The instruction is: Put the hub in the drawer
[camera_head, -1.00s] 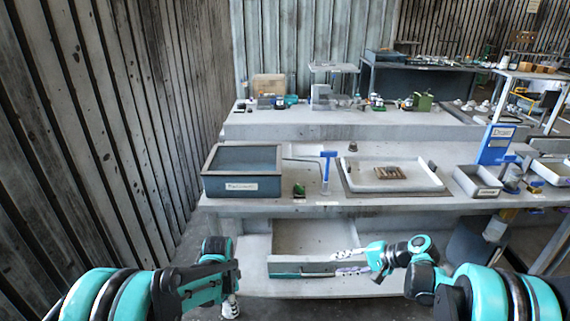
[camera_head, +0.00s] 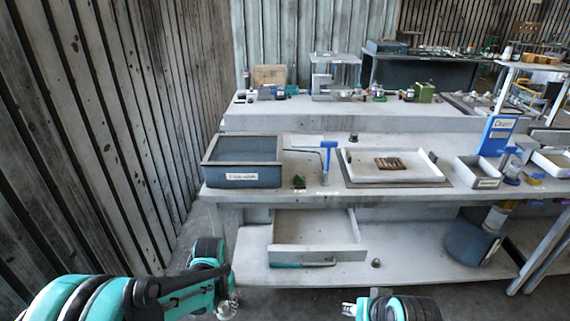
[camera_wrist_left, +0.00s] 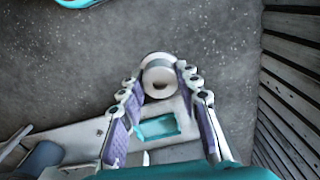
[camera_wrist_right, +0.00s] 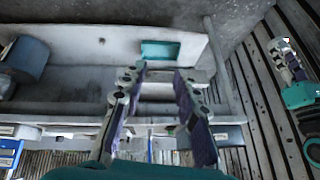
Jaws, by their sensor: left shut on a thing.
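The hub (camera_wrist_left: 158,76) is a pale grey, round part with a dark hole in its end. In the left wrist view it sits between the fingertips of my left gripper (camera_head: 228,303), which is shut on it. In the head view this gripper is low, left of and nearer than the drawer, and its fingers are partly hidden. The grey drawer (camera_head: 318,231) under the bench is pulled open, and its visible inside is empty. My right gripper (camera_wrist_right: 159,70) is open and empty; its tips show at the bottom of the head view (camera_head: 350,308), apart from the drawer.
A small dark knob-like part (camera_head: 376,263) is on the lower shelf, right of the drawer. On the bench are a blue bin (camera_head: 243,180), a white tray (camera_head: 420,172) and a grey box (camera_head: 487,183). A dark bucket (camera_head: 468,240) stands under the bench.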

